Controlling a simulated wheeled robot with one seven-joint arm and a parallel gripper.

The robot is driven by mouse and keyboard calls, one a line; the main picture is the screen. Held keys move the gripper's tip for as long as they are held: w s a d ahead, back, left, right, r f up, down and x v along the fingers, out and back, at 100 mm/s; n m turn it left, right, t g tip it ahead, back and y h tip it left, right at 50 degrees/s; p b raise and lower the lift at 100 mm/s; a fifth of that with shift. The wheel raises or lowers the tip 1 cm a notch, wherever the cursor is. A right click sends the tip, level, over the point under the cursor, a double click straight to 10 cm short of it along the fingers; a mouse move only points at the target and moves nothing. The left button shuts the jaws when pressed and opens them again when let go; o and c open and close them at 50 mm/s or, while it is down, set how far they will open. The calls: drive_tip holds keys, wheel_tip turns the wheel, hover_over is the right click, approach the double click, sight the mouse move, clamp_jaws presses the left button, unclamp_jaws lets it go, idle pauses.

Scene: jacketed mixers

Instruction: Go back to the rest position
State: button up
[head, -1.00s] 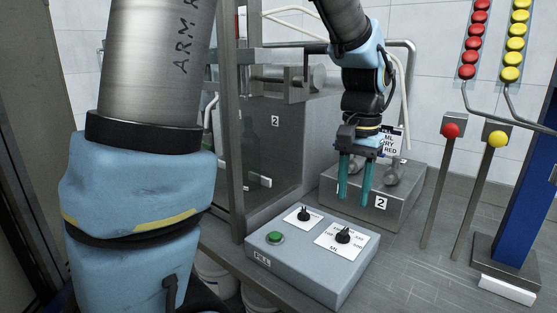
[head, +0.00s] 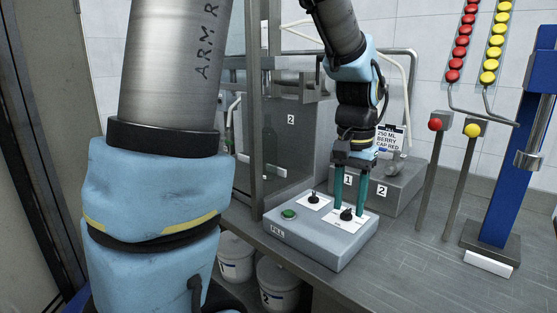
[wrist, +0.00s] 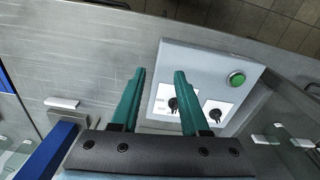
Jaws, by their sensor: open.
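My gripper (head: 349,197) has two teal fingers that point down over the right part of the grey control box (head: 345,249). The fingers are apart with nothing between them. In the head view a black knob (head: 347,214) shows between and below the fingertips. The wrist view shows the open fingers (wrist: 158,78) beside the same box (wrist: 196,59), with its green button (wrist: 236,78) and two black knobs clear of them. I cannot tell the exact height of the fingertips over the box.
A grey block (head: 399,186) marked 1 and 2 stands behind the gripper. A clear-walled enclosure (head: 290,150) is at left. Red (head: 435,125) and yellow (head: 472,130) levers and a blue column (head: 518,150) stand at right. White buckets (head: 278,280) sit below the bench.

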drive_tip(key=a+f+n, duration=0.3)
drive_tip(key=a, duration=0.7)
drive_tip(key=a+f+n+t, duration=0.1)
drive_tip(key=a+f+n, duration=0.2)
drive_tip(key=a, duration=0.8)
drive_tip(key=shift+s+f, duration=0.3)
drive_tip(key=shift+s, duration=0.05)
